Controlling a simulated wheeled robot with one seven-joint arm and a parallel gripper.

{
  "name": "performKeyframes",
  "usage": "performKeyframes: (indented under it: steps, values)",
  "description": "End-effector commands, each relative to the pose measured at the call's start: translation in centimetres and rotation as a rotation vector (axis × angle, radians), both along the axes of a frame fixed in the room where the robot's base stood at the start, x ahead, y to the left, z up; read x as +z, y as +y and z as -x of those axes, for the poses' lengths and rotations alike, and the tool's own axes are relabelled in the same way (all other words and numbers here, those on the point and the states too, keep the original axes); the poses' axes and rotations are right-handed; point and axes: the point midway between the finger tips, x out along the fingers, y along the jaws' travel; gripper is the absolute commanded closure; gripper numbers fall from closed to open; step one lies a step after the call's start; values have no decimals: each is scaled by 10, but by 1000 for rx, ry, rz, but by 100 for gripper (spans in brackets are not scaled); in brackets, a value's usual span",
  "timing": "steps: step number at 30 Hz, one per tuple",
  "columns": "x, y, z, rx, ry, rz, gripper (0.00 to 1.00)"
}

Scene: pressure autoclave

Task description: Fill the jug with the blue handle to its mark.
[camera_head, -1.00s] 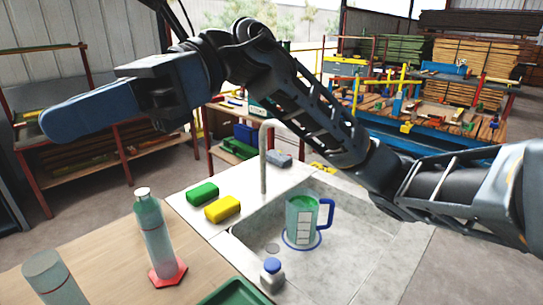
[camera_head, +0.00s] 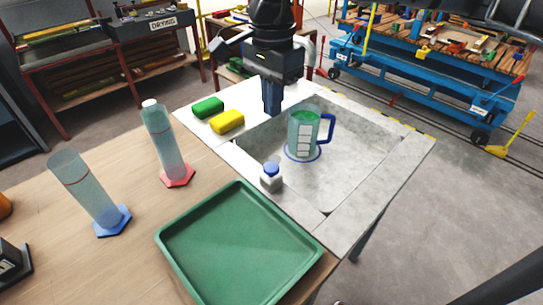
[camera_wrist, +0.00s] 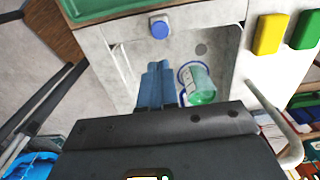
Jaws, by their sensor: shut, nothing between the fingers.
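The jug (camera_head: 303,130) with the blue handle (camera_head: 328,129) stands upright in the sink on a blue ring, its handle to the right. It is greenish and see-through, with a pale scale panel; I cannot tell its liquid level. In the wrist view the jug (camera_wrist: 202,86) is just right of my fingers. My gripper (camera_head: 273,113) points down, shut and empty, behind and left of the jug, apart from it in the head view. Its blue fingers also show in the wrist view (camera_wrist: 158,66). The tap (camera_wrist: 277,118) is beside the sink, mostly hidden behind my arm in the head view.
The sink basin (camera_head: 362,150) is otherwise open. Two cylinders, red-based (camera_head: 165,150) and blue-based (camera_head: 90,195), and a green tray (camera_head: 172,246) occupy the wooden table.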

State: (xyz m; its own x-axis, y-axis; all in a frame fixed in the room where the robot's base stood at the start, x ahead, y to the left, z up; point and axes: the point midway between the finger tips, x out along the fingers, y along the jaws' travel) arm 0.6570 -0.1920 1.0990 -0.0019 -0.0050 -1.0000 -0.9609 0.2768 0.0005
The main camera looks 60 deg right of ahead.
Motion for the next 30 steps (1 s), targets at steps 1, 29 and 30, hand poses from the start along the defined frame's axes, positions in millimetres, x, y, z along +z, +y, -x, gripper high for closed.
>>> performKeyframes:
  steps: [1,29,30]
  values:
    - [0,0,0,0,0,-1,100]
    - [-117,2,0,-1,1,-9,100]
    - [-122,2,0,-1,0,-8,100]
